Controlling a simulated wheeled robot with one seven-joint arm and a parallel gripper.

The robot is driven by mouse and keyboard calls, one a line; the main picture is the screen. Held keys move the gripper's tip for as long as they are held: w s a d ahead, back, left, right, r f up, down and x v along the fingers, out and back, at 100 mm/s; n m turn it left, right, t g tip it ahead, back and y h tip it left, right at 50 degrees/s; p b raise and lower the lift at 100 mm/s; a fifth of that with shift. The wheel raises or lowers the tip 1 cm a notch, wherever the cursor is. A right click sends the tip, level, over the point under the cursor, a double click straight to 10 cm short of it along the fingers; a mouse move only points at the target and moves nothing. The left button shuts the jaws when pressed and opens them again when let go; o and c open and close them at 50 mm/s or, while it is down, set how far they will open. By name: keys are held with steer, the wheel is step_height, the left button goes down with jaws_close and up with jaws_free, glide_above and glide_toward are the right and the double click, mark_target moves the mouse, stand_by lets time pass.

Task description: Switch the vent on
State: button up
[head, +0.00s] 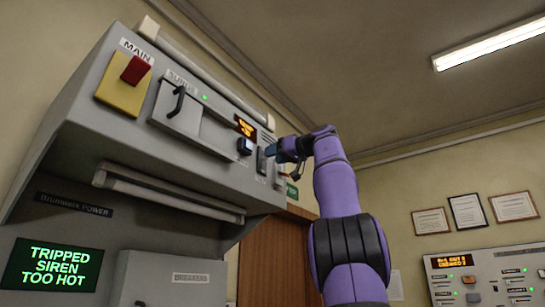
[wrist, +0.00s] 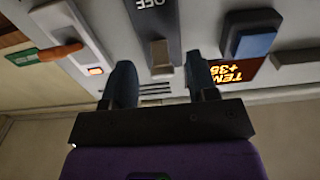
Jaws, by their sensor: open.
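A dark switch plate (wrist: 150,25) marked OFF, with a short metal lever (wrist: 160,58), is in the wrist view, which shows the panel upside down. The same plate appears as a narrow dark strip in the head view (head: 261,162). No vent label can be read in either view. My gripper (wrist: 160,65) is open, its two dark fingers on either side of the lever, with gaps visible. Whether a finger touches the lever cannot be told. In the head view my gripper (head: 273,149) is at the right end of the grey console (head: 205,135).
In the wrist view a blue-capped control (wrist: 253,43) and an orange display (wrist: 232,70) are right of the lever; an orange handle (wrist: 62,52) is left. A screen (head: 52,266) reads TRIPPED SIREN TOO HOT.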

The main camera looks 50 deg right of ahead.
steer(key=s, duration=0.9)
steer(key=shift+s+d+f, duration=0.15)
steer(key=shift+d+f, duration=0.05)
steer(key=shift+d, duration=0.15)
